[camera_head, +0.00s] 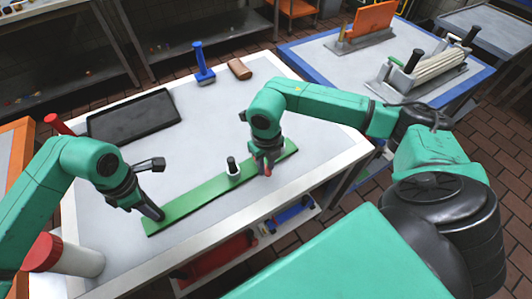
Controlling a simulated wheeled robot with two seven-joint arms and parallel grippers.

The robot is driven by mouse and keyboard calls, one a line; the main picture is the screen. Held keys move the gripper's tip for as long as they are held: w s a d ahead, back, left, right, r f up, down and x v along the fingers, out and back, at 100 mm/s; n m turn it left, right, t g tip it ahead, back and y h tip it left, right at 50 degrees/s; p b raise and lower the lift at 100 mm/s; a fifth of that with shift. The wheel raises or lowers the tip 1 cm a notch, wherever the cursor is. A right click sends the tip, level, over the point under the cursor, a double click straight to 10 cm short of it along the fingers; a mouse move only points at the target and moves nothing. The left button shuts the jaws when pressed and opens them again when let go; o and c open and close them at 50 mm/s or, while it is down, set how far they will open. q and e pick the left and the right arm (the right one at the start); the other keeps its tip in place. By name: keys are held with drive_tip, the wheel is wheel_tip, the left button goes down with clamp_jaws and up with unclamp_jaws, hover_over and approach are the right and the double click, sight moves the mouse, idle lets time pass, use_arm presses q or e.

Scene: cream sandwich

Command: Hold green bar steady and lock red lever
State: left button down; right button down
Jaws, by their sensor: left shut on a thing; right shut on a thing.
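The green bar (200,199) lies flat and slanted across the white table, its left end nearer to me. A small white post with a black top (232,166) stands at the middle of the bar. My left gripper (157,214) is shut on the left end of the bar. My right gripper (264,168) is at the right part of the bar, shut on the red lever (268,171). Only a small red part of the lever shows; my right gripper hides the rest.
A black tray (133,116) lies at the back left. A blue-handled tool (202,64) and a brown block (239,69) are at the back edge. A red-capped white cylinder (75,257) is at the front left. A blue-edged table (345,65) with a roller device stands at the right.

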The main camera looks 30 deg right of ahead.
drive_tip(key=shift+a, duration=0.15)
idle(0.3)
drive_tip(key=m, duration=0.1)
drive_tip(key=a+m, duration=0.1)
drive_tip(key=m, duration=0.1)
drive_tip(key=a+m, duration=0.1)
drive_tip(key=m, duration=0.1)
drive_tip(key=shift+w, duration=0.25)
drive_tip(key=m, duration=0.1)
drive_tip(key=w+a+m, duration=0.1)
drive_tip(key=m, duration=0.3)
drive_tip(key=shift+w+a, duration=0.15)
drive_tip(key=shift+a, duration=0.25)
drive_tip(key=shift+m, duration=0.3)
drive_tip(key=c, duration=0.7)
unclamp_jaws()
